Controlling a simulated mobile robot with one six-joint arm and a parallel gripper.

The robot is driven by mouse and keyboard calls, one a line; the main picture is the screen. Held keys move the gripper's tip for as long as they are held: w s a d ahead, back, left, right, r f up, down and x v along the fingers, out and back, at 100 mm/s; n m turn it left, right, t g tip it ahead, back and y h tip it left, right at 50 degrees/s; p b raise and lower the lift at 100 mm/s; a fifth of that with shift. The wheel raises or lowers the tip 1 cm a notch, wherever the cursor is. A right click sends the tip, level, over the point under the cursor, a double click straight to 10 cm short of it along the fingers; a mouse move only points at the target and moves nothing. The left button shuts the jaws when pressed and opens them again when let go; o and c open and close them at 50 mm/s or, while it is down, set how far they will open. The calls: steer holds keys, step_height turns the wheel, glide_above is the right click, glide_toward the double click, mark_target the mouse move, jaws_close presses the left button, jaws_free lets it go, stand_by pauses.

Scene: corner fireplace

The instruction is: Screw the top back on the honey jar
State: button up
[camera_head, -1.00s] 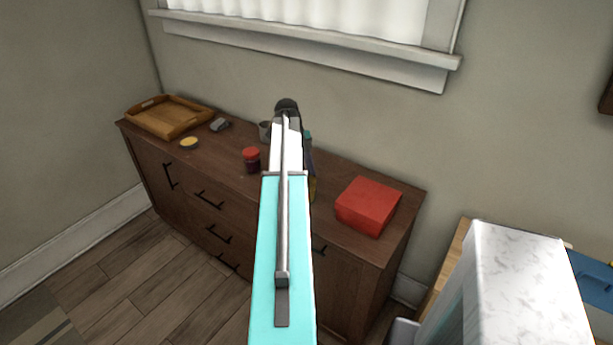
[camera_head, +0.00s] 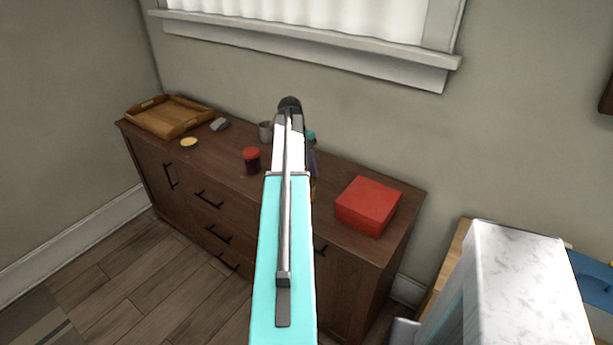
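My gripper lies at the far end of my raised arm, where a dark rounded wrist part shows above the sideboard. Its fingers are hidden, so I cannot see whether it holds anything. A small round yellow-topped disc (camera_head: 189,143), perhaps a lid, lies flat on the left part of the sideboard. A dark jar with a red top (camera_head: 251,160) stands upright left of my arm. An object with a teal top (camera_head: 311,137) is partly hidden behind my arm, with a bit of yellow low beside it. I cannot tell which item is the honey jar.
The brown sideboard (camera_head: 222,172) stands against the wall under a window. It carries a wooden tray (camera_head: 150,122), a small grey object (camera_head: 220,125), a grey cup (camera_head: 264,131) and a red box (camera_head: 367,206). Some bare top shows between the disc and the jar.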

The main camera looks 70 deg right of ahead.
steer(key=shift+f, duration=0.1)
steer(key=shift+m+y, duration=0.3)
steer(key=shift+m, duration=1.2)
steer(key=o, duration=1.6)
steer(key=shift+c, duration=0.2)
steer(key=shift+r, duration=0.25)
steer(key=shift+r+p, duration=0.9)
steer(key=shift+r, duration=0.45)
steer(key=shift+n, duration=0.3)
